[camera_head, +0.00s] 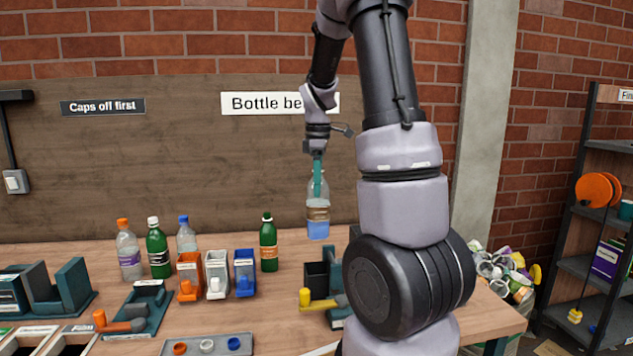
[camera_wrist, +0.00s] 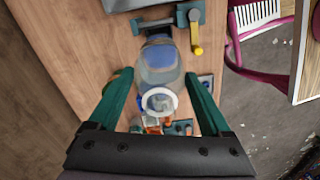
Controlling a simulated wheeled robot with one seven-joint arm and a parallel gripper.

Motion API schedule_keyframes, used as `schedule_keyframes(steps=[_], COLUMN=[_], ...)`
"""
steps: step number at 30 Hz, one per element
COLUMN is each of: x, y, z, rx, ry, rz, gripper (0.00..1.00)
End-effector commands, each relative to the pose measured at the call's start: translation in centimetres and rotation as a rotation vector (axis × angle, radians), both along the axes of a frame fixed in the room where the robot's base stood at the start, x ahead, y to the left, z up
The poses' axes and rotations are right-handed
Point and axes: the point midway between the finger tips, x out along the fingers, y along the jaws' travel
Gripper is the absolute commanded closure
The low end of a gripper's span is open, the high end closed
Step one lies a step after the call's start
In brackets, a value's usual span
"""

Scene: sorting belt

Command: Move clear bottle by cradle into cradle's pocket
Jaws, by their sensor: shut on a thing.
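A clear bottle (camera_head: 318,208) with a brown band and a blue lower part hangs upright in my gripper (camera_head: 317,172). My gripper is shut on it near the top. In the wrist view, the bottle (camera_wrist: 158,65) sits between the teal fingers (camera_wrist: 160,98), its open white-rimmed mouth facing the camera. The dark teal cradle (camera_head: 334,262) with a yellow handle stands on the bench, nearer the camera than the bottle and partly hidden by my arm. In the wrist view, the cradle (camera_wrist: 189,14) is beyond the bottle's base; its dark pocket is mostly hidden by the bottle.
Several bottles stand at left on the bench (camera_head: 80,250), including a green one (camera_head: 268,243). Orange, white and blue holders (camera_head: 216,275) are left of the cradle. Another teal fixture (camera_head: 140,308) is at front left.

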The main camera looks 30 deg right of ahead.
Motion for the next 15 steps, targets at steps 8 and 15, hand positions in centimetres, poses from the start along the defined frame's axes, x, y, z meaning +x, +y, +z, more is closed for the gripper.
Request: schedule_keyframes(steps=[8, 15], x=[0.0, 0.0], y=[0.0, 0.0], z=[-3.3, -6.2], rx=[0.000, 0.000], ry=[0.002, 0.002], rz=[0.000, -0.001], gripper=[1.00, 1.00])
